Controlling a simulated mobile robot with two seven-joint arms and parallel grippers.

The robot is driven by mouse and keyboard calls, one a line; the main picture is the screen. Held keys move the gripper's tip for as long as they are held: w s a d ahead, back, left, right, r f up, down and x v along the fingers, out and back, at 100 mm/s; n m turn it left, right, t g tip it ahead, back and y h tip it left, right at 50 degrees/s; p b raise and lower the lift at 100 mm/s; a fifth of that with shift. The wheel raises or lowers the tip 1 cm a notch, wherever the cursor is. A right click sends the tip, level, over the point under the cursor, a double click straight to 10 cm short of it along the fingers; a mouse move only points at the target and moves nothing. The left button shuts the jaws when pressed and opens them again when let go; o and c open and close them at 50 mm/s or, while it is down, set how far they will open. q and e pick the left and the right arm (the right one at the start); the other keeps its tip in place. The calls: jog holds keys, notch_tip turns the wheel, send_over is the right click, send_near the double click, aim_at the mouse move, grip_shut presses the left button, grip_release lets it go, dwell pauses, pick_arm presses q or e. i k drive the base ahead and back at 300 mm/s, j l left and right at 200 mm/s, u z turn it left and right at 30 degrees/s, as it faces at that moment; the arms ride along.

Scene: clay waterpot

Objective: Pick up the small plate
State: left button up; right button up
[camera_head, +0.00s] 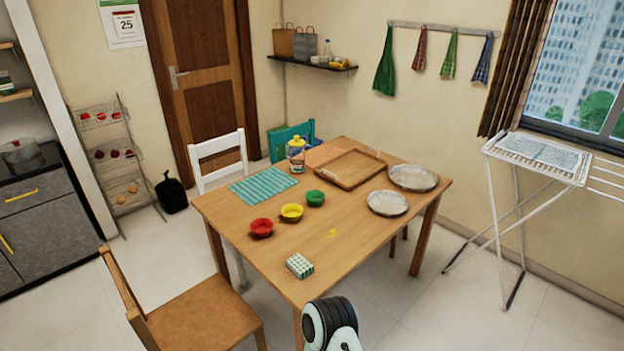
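Two round, pale grey plates lie on the right side of the wooden table (240,232). The small plate (387,203) is the nearer one, close to the table's right edge. The larger plate (413,178) lies just behind it, at the far right corner. Nothing is seen resting on the small plate. Neither of my grippers shows; only a black and white part, seemingly of my own arm, is in view at the bottom, by the table's front corner.
A wooden tray (347,182) lies left of the plates. Red (261,228), yellow (291,213) and green (315,198) bowls, a striped mat (263,185), a jar (296,156) and a small patterned block (299,265) share the table. Chairs flank it; a drying rack (540,158) stands right.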

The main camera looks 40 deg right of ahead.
aim_at(385, 203)
jog(key=l+u, duration=0.3)
jog(key=l, duration=0.2)
jog(key=k+l+u, duration=0.1)
jog(key=l+u, duration=0.15)
jog(key=l, duration=0.25)
jog(key=l+u, duration=0.1)
jog(key=l, duration=0.25)
jog(key=k+l+u, duration=0.15)
jog(key=l, duration=0.2)
jog(key=k+l+u, duration=0.1)
jog(key=l, duration=0.25)
jog(key=k+l, duration=0.15)
jog(key=l, duration=0.25)
jog(key=k+l, duration=0.1)
jog(key=l, duration=0.35)
jog(key=k+l+u, duration=0.1)
jog(key=l, duration=0.3)
jog(key=k+l, duration=0.2)
jog(key=l, duration=0.2)
jog(key=k+l, duration=0.15)
jog(key=l, duration=0.25)
